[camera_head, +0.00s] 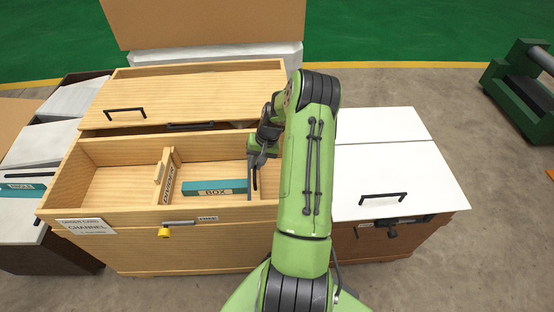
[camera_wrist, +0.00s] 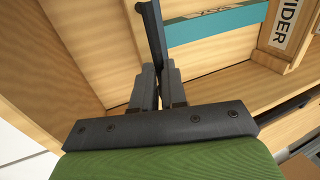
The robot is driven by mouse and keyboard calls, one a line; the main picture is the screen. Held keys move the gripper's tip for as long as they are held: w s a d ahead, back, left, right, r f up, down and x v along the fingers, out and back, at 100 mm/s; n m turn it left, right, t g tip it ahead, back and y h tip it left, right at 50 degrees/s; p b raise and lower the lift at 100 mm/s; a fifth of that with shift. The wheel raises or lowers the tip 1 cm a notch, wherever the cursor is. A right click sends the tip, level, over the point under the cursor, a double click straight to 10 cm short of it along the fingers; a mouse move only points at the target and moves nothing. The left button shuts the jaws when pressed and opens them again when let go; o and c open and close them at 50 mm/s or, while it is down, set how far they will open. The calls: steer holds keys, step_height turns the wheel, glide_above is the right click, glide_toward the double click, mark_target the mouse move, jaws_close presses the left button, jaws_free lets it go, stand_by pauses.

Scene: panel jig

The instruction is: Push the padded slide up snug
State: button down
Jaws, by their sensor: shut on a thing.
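In the wrist view my gripper (camera_wrist: 157,84) is shut on a dark upright bar, which I take to be the padded slide (camera_wrist: 151,28). The bar stands by the near end of the teal box (camera_wrist: 215,24). I cannot tell whether they touch. No pad shows clearly, and my arm and fingers hide part of the slide.
The left compartment is empty. A white-topped cabinet (camera_head: 385,160) with a black handle stands right of my arm. A wooden lid (camera_head: 195,90) lies behind the drawer.

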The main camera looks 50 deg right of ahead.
steer(key=w+a, duration=0.2)
steer(key=w, duration=0.1)
steer(key=shift+w+a, duration=0.15)
steer(key=shift+a, duration=0.2)
steer(key=c, duration=1.4)
jaws_free()
steer(key=shift+c, duration=0.2)
steer(key=shift+r, duration=0.1)
steer(key=p+v, duration=0.5)
steer(key=v, duration=1)
steer(key=shift+r, duration=0.35)
